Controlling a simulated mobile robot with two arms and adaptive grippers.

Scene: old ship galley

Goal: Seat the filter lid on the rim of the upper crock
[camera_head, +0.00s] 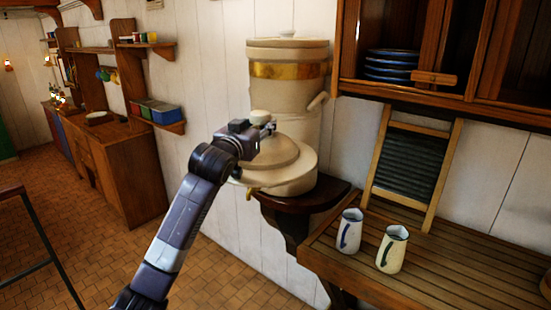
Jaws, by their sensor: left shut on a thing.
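The cream filter lid (290,160) is a wide stepped disc with a round knob (261,117). My left gripper (268,130) is shut on the lid at its knob. The lid hangs in front of the lower part of the filter, well below the top rim, and looks slightly tilted. The upper crock (284,98) is cream with a gold band, and its rim (288,43) is near the top of the view. A small pale shape shows above the rim; I cannot tell what it is. The lid hides part of the lower crock. My right gripper is out of view.
The filter stands on a dark wall bracket (335,192). At right, a slatted counter (350,262) holds two enamel jugs (349,231) (392,250) and a washboard (411,160). A wooden cabinet (345,45) with blue plates hangs close right of the crock. Wall is clear left of it.

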